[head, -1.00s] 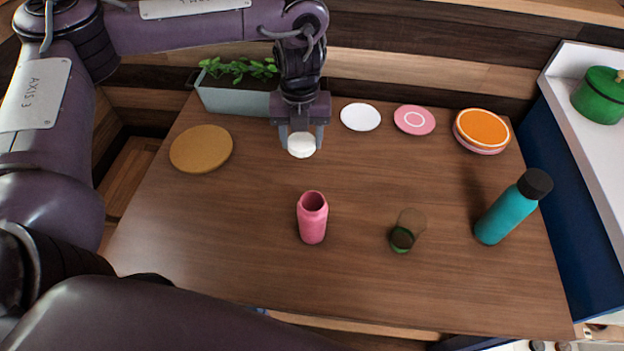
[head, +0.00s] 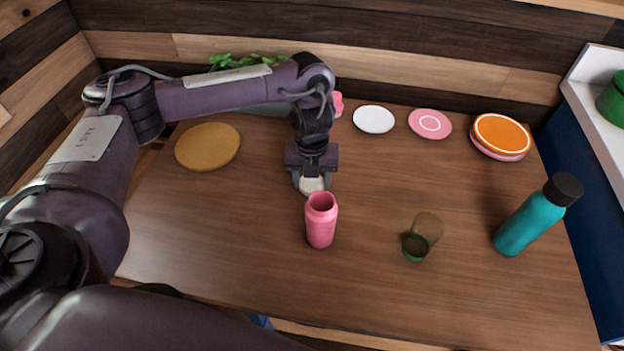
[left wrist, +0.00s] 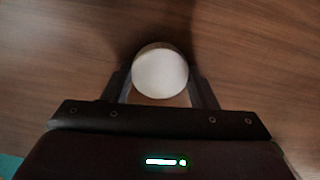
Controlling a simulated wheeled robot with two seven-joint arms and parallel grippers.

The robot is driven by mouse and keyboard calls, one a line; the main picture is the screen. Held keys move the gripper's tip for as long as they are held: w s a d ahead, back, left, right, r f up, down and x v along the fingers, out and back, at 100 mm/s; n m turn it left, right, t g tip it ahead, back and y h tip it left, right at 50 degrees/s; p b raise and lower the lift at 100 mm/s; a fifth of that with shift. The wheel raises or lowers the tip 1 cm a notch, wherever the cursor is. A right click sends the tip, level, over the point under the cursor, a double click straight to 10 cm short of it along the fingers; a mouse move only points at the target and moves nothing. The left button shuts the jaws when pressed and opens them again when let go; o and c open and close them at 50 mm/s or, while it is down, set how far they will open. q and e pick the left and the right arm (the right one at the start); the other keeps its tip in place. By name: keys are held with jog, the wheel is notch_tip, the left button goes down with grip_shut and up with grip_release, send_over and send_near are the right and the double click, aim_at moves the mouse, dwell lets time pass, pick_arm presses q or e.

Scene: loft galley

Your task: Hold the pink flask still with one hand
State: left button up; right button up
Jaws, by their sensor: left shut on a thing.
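The pink flask (head: 321,228) stands upright and open-topped on the wooden table, near the middle of the head view. My left gripper (head: 312,186) is just behind it, pointing down and shut on a white round thing (head: 313,185), which looks like a cap. In the left wrist view the white round thing (left wrist: 160,72) sits between the two fingers over bare wood. The flask does not show there. I cannot tell whether the held thing touches the flask or the table. My right gripper is not in view.
Plates (head: 374,119) line the back, with an orange-topped stack (head: 500,135). A tan round board (head: 208,147) lies left. A planter (head: 262,108) is behind my arm.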

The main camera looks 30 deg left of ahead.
aim_at(312, 183)
pick_arm(q)
jog(key=o, duration=0.6)
jog(key=shift+f, duration=0.1)
jog(key=o, duration=0.5)
jog(key=shift+c, duration=0.2)
notch_tip(312, 183, up, 12)
jog(key=p, duration=0.3)
jog(key=shift+p, duration=0.35)
jog(key=shift+s, duration=0.1)
